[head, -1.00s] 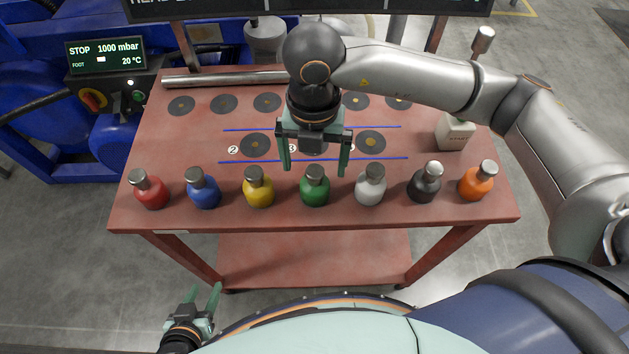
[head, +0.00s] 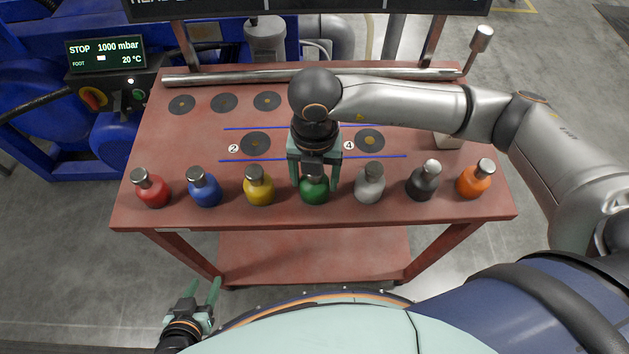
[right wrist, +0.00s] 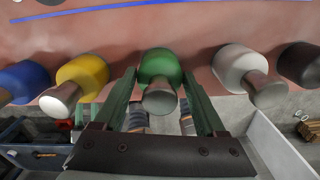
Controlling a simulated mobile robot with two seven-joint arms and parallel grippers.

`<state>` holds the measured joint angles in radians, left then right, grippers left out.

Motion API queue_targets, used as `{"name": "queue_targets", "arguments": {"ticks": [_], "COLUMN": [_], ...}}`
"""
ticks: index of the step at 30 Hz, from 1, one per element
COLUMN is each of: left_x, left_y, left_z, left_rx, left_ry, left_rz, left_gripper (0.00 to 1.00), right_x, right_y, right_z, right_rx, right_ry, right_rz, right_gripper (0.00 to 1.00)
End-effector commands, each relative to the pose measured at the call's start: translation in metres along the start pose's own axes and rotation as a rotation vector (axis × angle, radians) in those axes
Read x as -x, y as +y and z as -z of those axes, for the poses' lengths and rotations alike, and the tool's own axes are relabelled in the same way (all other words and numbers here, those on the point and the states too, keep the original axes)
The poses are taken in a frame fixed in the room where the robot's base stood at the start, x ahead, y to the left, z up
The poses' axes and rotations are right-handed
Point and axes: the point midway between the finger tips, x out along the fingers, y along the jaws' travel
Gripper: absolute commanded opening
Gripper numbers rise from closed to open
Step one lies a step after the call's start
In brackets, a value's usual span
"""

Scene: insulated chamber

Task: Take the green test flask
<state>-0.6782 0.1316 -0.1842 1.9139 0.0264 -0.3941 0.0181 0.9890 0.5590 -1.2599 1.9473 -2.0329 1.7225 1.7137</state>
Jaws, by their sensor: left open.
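The green test flask (head: 314,191), with a grey cap, stands upright in the front row on the red table. It also shows in the right wrist view (right wrist: 159,67), cap towards the camera. My right gripper (head: 316,186) is lowered over it from behind, with one finger on each side of the flask. In the right wrist view the fingers (right wrist: 161,76) are apart with the flask between them, and narrow gaps seem to show. My left gripper (head: 201,287) is open and empty, low in front of the table at the left.
The yellow flask (head: 258,189) and white flask (head: 369,187) stand on either side of the green one. Blue (head: 204,190), red (head: 152,191), black (head: 422,186) and orange (head: 473,183) flasks continue the row. A metal bar (head: 230,79) lies along the back.

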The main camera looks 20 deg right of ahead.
Motion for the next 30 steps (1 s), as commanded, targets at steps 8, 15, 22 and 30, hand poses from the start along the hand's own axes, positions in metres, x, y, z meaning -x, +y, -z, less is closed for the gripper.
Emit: {"name": "queue_targets", "arguments": {"ticks": [8, 15, 22, 30], "left_x": [0.0, 0.0, 0.0001, -0.0016], "left_y": [-0.0001, -0.0001, -0.0001, -0.0002], "left_z": [0.0003, 0.0004, 0.0004, -0.0014], "left_rx": [0.0, 0.0, 0.0, 0.0], "left_ry": [0.001, 0.001, 0.001, 0.001], "left_rz": [0.0, 0.0, 0.0, 0.0], "left_gripper": [0.5, 0.5, 0.5, 0.5], "right_x": [0.0004, 0.0005, 0.0008, 0.0075], "right_y": [0.0001, 0.0002, 0.0004, 0.0007], "right_z": [0.0, 0.0, -0.0001, -0.0005], "right_rx": [0.0, 0.0, 0.0, 0.001], "right_ry": [0.0, 0.0, -0.001, -0.002], "right_rz": [0.0, 0.0, -0.001, -0.002], "right_gripper": [0.4, 0.13, 0.02, 0.02]}}
